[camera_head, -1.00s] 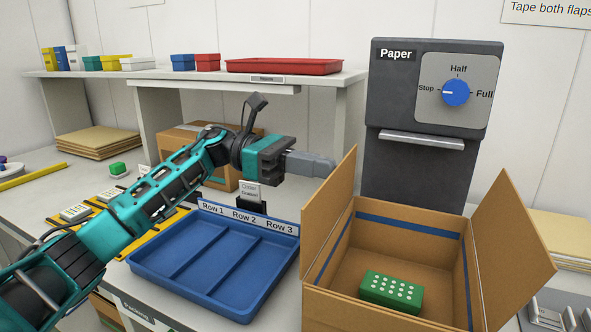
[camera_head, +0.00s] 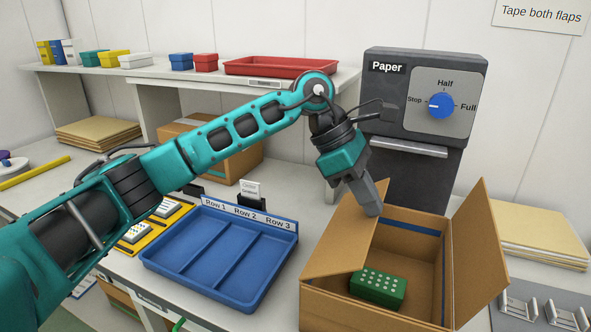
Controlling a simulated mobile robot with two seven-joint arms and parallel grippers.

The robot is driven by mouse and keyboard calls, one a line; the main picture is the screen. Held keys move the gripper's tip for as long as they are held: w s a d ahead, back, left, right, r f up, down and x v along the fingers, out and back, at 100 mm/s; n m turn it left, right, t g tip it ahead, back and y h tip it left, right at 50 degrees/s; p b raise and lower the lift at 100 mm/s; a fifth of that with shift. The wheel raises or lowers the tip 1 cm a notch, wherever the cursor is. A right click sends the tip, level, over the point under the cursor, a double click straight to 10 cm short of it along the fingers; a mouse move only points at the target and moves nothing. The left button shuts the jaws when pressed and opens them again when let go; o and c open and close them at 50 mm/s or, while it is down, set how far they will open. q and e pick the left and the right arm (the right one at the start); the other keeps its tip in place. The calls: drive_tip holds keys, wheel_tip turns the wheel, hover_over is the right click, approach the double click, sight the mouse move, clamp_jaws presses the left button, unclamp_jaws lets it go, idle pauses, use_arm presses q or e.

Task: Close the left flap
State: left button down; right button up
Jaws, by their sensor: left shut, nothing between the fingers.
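The open cardboard box (camera_head: 375,309) stands at the front right. Its left flap (camera_head: 343,232) leans inward over the left part of the opening. Its right flap (camera_head: 480,245) stands up and tilts outward. My left gripper (camera_head: 372,212) is shut and empty, pointing down at the upper right edge of the left flap, apparently touching it. A green block with white dots (camera_head: 378,288) lies inside the box, its left end close to the flap's lower edge in the picture. My right gripper is not in view.
The dark paper machine (camera_head: 415,150) with a blue dial stands behind the box. A blue tray with rows (camera_head: 215,268) lies left of the box. A red tray (camera_head: 280,66) sits on the shelf. Tan sheets (camera_head: 540,236) are stacked at the right.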

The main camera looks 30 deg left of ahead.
use_arm(q)
drive_tip(key=d+f+y+b, duration=0.2)
drive_tip(key=d+f+b, duration=0.1)
drive_tip(key=f, duration=0.2)
drive_tip(key=shift+d+f+y, duration=0.25)
drive_tip(key=shift+d+y, duration=0.05)
drive_tip(key=shift+d, duration=0.1)
drive_tip(key=shift+d+f, duration=0.1)
drive_tip(key=shift+f, duration=0.1)
idle(0.4)
drive_tip(key=shift+r+p, duration=0.45)
drive_tip(key=shift+r, duration=0.45)
